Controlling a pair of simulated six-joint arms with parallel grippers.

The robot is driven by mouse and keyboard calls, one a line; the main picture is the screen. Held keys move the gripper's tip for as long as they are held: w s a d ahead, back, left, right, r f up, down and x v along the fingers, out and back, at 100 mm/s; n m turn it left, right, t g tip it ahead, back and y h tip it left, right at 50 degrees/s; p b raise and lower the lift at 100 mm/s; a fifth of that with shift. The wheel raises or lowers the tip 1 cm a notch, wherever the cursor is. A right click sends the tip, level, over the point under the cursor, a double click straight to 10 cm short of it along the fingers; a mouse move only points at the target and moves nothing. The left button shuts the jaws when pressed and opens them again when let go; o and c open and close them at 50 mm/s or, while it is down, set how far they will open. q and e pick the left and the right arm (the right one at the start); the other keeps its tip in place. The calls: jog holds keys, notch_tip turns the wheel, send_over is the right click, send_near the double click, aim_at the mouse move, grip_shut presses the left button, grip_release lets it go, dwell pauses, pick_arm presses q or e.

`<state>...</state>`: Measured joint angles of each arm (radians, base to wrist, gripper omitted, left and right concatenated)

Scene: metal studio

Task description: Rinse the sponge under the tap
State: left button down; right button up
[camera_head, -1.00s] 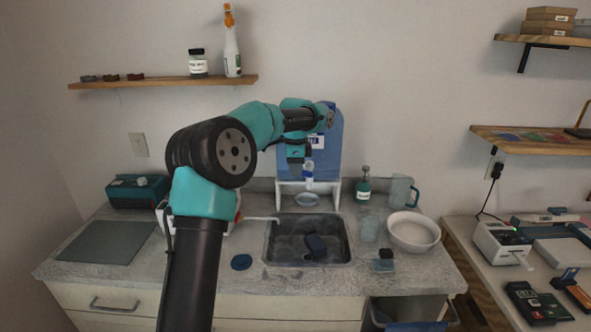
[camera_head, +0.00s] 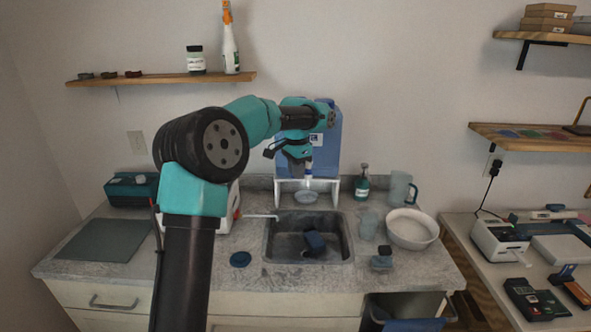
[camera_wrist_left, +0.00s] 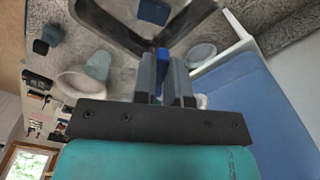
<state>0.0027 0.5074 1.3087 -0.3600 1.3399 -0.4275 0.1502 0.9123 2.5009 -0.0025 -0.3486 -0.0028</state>
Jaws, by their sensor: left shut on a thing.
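A dark blue block (camera_head: 314,242), which looks like the sponge, lies tilted in the grey sink (camera_head: 283,254); it also shows in the left wrist view (camera_wrist_left: 153,12). A blue water tank (camera_head: 328,150) stands on a white stand behind the sink, its white tap (camera_head: 309,176) at the front. My left gripper (camera_head: 303,170) is at the tap. In the left wrist view my left gripper (camera_wrist_left: 164,80) is shut on a small blue piece (camera_wrist_left: 163,58), apparently the tap's lever. I see no clear stream of water. My right gripper is not in view.
A small dish (camera_head: 306,197) sits under the tap. A white bowl (camera_head: 412,230), a glass (camera_head: 368,226), a jug (camera_head: 400,189) and a soap bottle (camera_head: 362,184) stand right of the sink. A thin white spout (camera_head: 260,217) reaches the sink's left edge.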

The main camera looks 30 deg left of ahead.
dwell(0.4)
pick_arm(q)
jog(key=c, duration=1.2)
grip_release()
jog(key=shift+o, duration=0.2)
jog(key=shift+r, duration=0.15)
notch_tip(320, 180, up, 17)
jog(key=shift+d, duration=0.1)
dwell(0.6)
